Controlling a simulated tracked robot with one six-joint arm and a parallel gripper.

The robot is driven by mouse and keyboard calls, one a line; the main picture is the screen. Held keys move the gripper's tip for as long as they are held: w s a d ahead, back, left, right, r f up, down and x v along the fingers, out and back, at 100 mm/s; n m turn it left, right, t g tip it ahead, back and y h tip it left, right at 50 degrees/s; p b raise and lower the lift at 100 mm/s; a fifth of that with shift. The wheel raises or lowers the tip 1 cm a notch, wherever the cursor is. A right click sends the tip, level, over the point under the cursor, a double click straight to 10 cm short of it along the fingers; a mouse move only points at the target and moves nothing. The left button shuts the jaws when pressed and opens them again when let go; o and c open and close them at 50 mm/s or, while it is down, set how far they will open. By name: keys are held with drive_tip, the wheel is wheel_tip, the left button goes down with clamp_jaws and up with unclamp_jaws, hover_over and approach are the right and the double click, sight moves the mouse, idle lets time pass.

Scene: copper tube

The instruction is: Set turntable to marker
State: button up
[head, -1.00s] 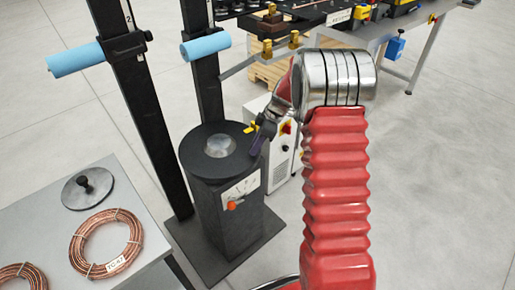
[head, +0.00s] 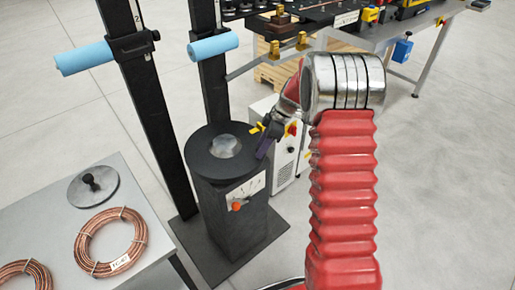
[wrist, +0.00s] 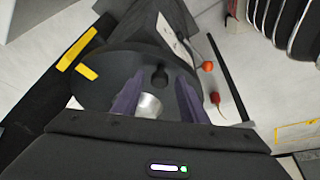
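The turntable is a black disc (head: 201,163) with a silver hub on a black pedestal (head: 232,225). In the wrist view the disc (wrist: 95,98) shows its silver hub (wrist: 148,106) and a dark upright knob (wrist: 160,76) near its rim. A short yellow mark (wrist: 87,72) lies on the disc. A longer yellow mark (wrist: 77,48) lies beside it, farther out; the two look offset. My gripper (wrist: 157,88) is open, its purple fingers apart on either side of the knob. In the head view my gripper (head: 266,145) is at the disc's right rim; contact cannot be told.
A white plate with an orange knob (head: 238,207) is on the pedestal front. Black posts with blue rollers (head: 213,46) stand behind and left. A grey table (head: 45,215) with copper coils (head: 111,243) is front left. A white cabinet (head: 287,160) stands behind my gripper. Floor on the right is clear.

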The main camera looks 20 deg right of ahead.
drive_tip(key=v, duration=1.3)
drive_tip(key=shift+d+r, duration=0.2)
drive_tip(key=shift+r, duration=0.1)
